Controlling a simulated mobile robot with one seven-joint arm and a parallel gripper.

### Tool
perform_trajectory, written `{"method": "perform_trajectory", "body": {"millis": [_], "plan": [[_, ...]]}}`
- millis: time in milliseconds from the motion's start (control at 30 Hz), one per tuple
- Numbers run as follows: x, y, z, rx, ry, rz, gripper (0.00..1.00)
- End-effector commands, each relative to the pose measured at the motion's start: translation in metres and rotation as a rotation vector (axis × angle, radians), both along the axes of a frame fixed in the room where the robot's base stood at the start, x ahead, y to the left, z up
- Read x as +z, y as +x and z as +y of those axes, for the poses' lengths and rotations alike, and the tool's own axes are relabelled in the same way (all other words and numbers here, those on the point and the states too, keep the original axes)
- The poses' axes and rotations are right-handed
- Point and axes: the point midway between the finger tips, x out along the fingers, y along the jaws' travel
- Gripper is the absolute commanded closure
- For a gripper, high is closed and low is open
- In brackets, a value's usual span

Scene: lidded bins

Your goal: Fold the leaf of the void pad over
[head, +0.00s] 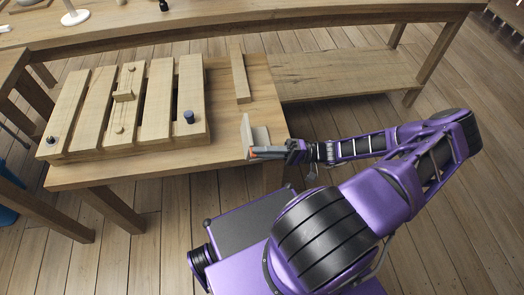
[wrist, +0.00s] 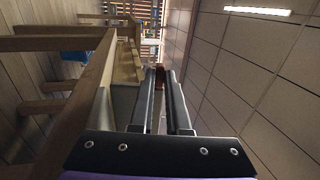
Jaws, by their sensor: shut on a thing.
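The void pad (head: 260,135) is a small pale piece at the right end of the low wooden table. Its leaf (head: 247,131) looks like a thin pale plate standing up at an angle. My gripper (head: 256,153) is at the near edge of the pad, reaching in from the right. In the wrist view, its two dark fingers (wrist: 161,80) lie close together with a small reddish-brown bit (wrist: 160,75) between their tips. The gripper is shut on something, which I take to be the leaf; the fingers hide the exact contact.
A slatted wooden pallet (head: 105,142) covers the left of the low table (head: 225,130), with dark knobs on it. A loose wooden bar (head: 240,77) lies behind the pad. A long workbench (head: 300,34) stands behind. Floor to the right is open.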

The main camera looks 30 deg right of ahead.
Motion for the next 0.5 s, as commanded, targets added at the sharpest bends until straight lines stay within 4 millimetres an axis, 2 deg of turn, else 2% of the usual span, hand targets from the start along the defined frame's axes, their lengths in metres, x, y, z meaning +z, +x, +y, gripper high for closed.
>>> {"method": "perform_trajectory", "body": {"millis": [67, 100, 267, 500], "plan": [[0.0001, 0.0000, 0.0001, 0.000, 0.000, 0.000, 1.00], [0.0001, 0.0000, 0.0001, 0.000, 0.000, 0.000, 0.84], [0.0001, 0.0000, 0.0000, 0.000, 0.000, 0.000, 0.55], [0.0001, 0.0000, 0.0000, 0.000, 0.000, 0.000, 0.55]]}}
